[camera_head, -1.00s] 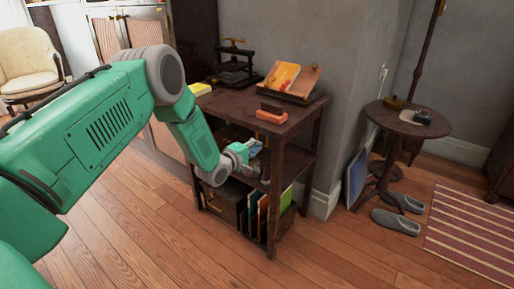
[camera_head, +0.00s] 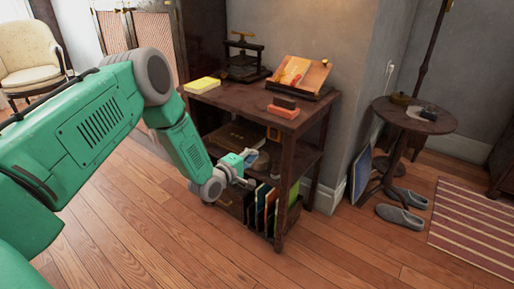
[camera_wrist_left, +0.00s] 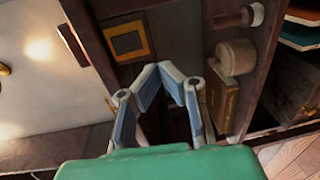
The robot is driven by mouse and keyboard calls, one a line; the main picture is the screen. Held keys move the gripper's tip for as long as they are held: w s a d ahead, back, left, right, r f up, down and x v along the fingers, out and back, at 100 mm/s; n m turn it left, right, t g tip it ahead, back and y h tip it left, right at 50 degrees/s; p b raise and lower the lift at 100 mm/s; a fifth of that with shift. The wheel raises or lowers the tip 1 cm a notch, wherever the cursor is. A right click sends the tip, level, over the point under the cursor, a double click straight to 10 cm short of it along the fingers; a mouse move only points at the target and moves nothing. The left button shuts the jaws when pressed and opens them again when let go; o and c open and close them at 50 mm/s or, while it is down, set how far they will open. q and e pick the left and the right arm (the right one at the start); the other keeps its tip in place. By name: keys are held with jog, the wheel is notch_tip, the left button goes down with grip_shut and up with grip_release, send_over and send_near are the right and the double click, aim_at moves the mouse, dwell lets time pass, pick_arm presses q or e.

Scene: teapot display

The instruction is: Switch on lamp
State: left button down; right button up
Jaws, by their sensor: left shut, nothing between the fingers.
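A tall dark pole (camera_head: 433,55), which may be the lamp's stand, rises in the right corner behind the small round table. Its top is cut off, and no shade, bulb or switch shows. My left gripper (camera_head: 251,182) is shut and empty, at the front of the dark wooden shelf unit near its middle shelf, far from the pole. In the left wrist view my left gripper (camera_wrist_left: 162,72) has its fingertips together, with shelf contents behind them. My right gripper is not in view.
The shelf unit (camera_head: 235,98) carries a press (camera_head: 241,62), a yellow block (camera_head: 202,85) and a book stand (camera_head: 305,78). Folders (camera_head: 262,208) stand below. The round table (camera_head: 439,124) and slippers (camera_head: 400,219) are at right. The wooden floor (camera_head: 340,255) in front is clear.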

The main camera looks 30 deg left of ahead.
pick_arm(q)
jog(key=s+d+f+m+g+h+p, duration=0.1)
jog(key=s+d+f+m+g+p, duration=0.25)
jog(key=s+d, duration=0.45)
jog(key=s+d+f+m+g+p, duration=0.2)
jog(key=s+d+f+m+g, duration=0.25)
jog(key=s, duration=0.75)
jog(key=s+d+r+m+g+y+p, duration=0.1)
jog(key=s+m+g, duration=0.7)
jog(key=s, duration=1.6)
jog(key=shift+s+r+m+y+p, duration=0.35)
jog(key=shift+r+m+y+p, duration=0.4)
jog(key=shift+m+p, duration=0.2)
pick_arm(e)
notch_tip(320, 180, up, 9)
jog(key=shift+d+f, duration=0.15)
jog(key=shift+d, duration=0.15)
pick_arm(q)
jog(key=shift+d+r, duration=0.15)
jog(key=shift+d, duration=0.15)
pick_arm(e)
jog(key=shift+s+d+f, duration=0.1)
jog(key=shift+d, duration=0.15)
